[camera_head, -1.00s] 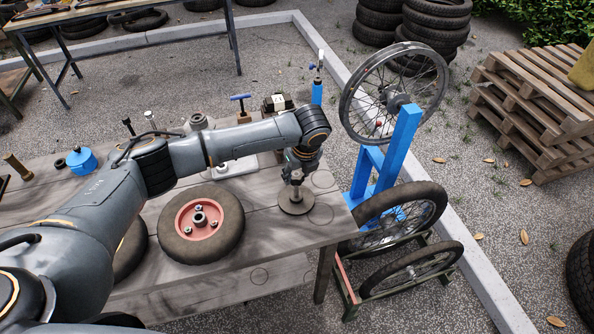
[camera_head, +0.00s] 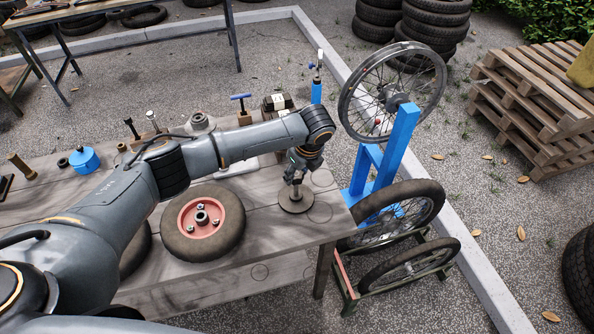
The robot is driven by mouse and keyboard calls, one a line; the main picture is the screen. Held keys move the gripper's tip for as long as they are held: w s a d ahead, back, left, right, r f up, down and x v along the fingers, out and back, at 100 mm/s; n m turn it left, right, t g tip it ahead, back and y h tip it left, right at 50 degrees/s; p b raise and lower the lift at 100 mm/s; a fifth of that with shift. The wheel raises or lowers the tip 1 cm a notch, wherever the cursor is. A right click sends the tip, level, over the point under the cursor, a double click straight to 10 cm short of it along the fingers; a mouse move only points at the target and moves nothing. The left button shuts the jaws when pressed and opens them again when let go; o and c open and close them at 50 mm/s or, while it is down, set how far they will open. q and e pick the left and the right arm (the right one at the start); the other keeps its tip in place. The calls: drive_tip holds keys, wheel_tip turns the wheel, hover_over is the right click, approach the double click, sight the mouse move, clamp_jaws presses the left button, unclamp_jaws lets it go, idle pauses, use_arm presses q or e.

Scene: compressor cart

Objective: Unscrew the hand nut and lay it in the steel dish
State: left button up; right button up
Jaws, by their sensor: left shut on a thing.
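The steel dish (camera_head: 299,206) is a flat, round, grey-brown disc near the right end of the wooden bench. My left gripper (camera_head: 296,191) points down right over the dish. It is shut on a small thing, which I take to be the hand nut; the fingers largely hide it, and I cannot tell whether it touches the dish. A small wheel with a red hub (camera_head: 202,218) lies flat on the bench to the left of the dish. Its hub shows a central post and several smaller nuts around it. My right gripper is not in view.
The bench (camera_head: 265,228) is bare between wheel and dish. A blue pot (camera_head: 84,160) and several small tools stand at its left and back. A blue stand (camera_head: 393,150) with spoked wheels is close to its right end. Pallets (camera_head: 535,110) are farther right.

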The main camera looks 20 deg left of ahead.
use_arm(q)
drive_tip(key=shift+n+p, duration=0.4)
drive_tip(key=shift+n, duration=0.2)
drive_tip(key=shift+n+g, duration=0.3)
drive_tip(key=shift+n, duration=0.1)
drive_tip(key=shift+n+p, duration=0.5)
drive_tip(key=shift+n, duration=0.1)
drive_tip(key=shift+n+y, duration=0.3)
drive_tip(key=shift+n, duration=0.2)
drive_tip(key=shift+n+g+p, duration=0.45)
drive_tip(key=shift+n+g, duration=0.05)
drive_tip(key=shift+n, duration=0.3)
drive_tip(key=shift+f+n, duration=0.1)
drive_tip(key=shift+n, duration=0.3)
